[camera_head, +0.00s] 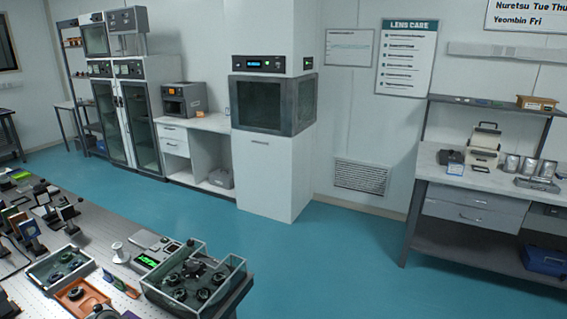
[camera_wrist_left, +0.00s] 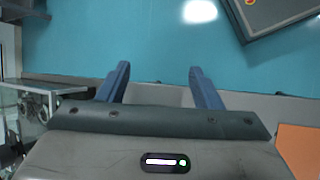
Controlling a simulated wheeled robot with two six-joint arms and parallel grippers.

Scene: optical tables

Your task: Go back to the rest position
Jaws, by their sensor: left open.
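My left gripper (camera_wrist_left: 157,82) shows in the left wrist view. Its two blue fingers stand wide apart with nothing between them, over teal floor and a grey surface. In the head view neither of my grippers shows. The right gripper is out of sight in both views.
An optical table (camera_head: 97,231) at the lower left of the head view bears optics mounts, a clear-walled box (camera_head: 222,283) and an orange tray (camera_head: 70,309). A white cabinet (camera_head: 267,185) and a workbench (camera_head: 480,188) stand at the back. The teal floor (camera_head: 340,265) between is clear.

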